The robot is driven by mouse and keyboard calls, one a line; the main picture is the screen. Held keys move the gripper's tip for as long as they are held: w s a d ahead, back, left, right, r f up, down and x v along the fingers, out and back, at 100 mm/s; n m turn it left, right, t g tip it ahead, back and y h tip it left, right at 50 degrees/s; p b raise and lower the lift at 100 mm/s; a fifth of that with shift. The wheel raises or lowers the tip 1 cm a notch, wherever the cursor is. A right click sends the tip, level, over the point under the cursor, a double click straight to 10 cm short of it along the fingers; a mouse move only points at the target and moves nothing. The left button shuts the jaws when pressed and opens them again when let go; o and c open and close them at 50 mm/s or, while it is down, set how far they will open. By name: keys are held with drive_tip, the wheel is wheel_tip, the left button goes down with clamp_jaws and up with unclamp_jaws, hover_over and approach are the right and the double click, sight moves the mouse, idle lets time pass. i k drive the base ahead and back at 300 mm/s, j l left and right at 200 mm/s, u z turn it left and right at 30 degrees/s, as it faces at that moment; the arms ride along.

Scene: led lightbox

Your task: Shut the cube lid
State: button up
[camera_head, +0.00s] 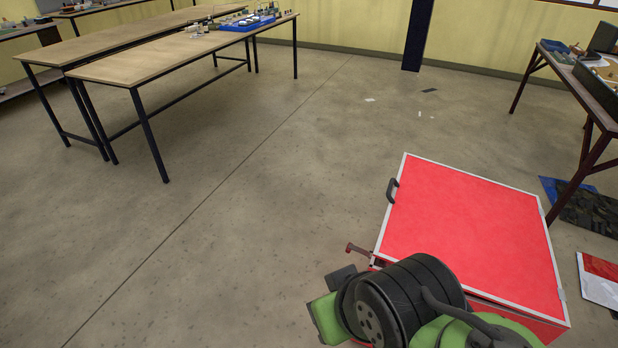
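The red cube (518,312) stands on the floor at the lower right. Its red lid (470,232) has a pale metal rim, and a dark handle (392,190) sits on its left edge. The lid lies over the top of the cube; a thin dark gap shows along its near edge, and I cannot tell whether it is fully down. My arm, black and green, covers the cube's near left corner. The end of my gripper (325,310) is partly in view left of the cube, apart from the handle. Its fingers cannot be made out clearly.
A brown rod-like piece (362,252) sticks out at the cube's left side. Wooden tables (160,62) stand at the upper left, and another table (590,95) stands at the right. A red and white panel (598,280) lies right of the cube. The floor left of the cube is clear.

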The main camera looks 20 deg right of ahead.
sight(493, 237)
drive_tip(key=i+j+u, duration=0.6)
drive_tip(key=u, duration=0.2)
drive_tip(key=i+z, duration=0.45)
drive_tip(key=i+j+z, duration=0.3)
drive_tip(key=i+z, duration=0.15)
drive_tip(key=i+l+z, duration=0.2)
drive_tip(key=i+z, duration=0.2)
drive_tip(key=i+l+z, duration=0.1)
drive_tip(key=i+z, duration=1)
drive_tip(key=i+l+u, duration=0.1)
drive_tip(key=i+l, duration=0.15)
drive_tip(key=i+l+u, duration=0.1)
drive_tip(key=i+l, duration=0.15)
drive_tip(key=l, duration=0.2)
